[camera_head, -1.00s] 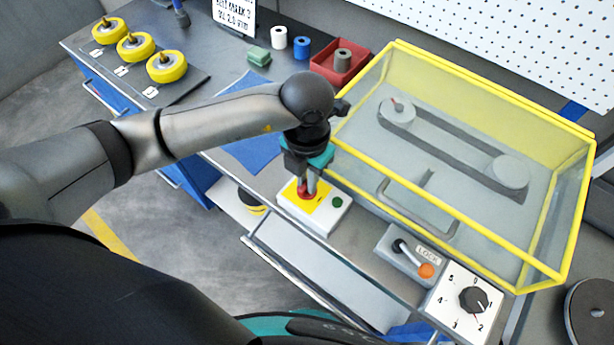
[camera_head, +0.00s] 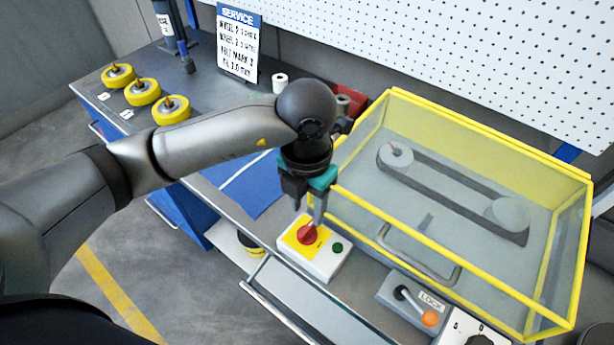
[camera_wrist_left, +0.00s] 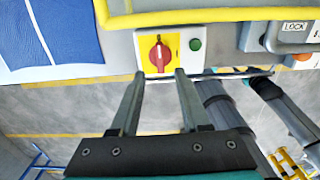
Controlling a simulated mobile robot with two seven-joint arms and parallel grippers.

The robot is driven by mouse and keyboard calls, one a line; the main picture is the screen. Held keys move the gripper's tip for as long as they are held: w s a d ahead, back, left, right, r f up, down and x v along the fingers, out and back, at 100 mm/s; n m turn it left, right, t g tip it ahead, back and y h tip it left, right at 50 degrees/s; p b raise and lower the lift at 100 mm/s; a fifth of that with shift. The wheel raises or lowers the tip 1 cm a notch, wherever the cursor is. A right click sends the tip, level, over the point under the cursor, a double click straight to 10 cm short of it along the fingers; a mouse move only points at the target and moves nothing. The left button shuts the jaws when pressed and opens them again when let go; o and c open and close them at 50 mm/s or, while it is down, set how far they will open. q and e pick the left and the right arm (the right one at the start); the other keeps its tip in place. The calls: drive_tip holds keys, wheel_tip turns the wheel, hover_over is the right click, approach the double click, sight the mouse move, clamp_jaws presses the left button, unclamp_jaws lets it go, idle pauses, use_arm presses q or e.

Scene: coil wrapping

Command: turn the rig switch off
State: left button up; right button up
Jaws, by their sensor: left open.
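The rig switch is a red rotary knob (camera_head: 307,234) on a yellow plate, on a white box (camera_head: 326,262) at the bench's front edge. A green button (camera_head: 338,247) sits beside it. In the left wrist view the red knob (camera_wrist_left: 159,55) stands upright, with a small pale mark near its top. My left gripper (camera_head: 308,212) is open and empty, just above the knob. In the left wrist view its two fingers (camera_wrist_left: 160,76) end below and to either side of the knob, seemingly apart from it.
A yellow-framed clear guard (camera_head: 455,215) with a handle covers a belt and two pulleys. A lock lever (camera_head: 414,302) with an orange knob and a dial (camera_head: 478,339) are right of the switch. Several yellow wheels (camera_head: 142,92) and a service sign (camera_head: 239,45) stand farther left.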

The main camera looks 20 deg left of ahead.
sight(307, 229)
use_arm(q)
wheel_tip(307, 229, up, 9)
drive_tip(key=shift+f, duration=0.15)
drive_tip(key=shift+s, duration=0.1)
idle(0.5)
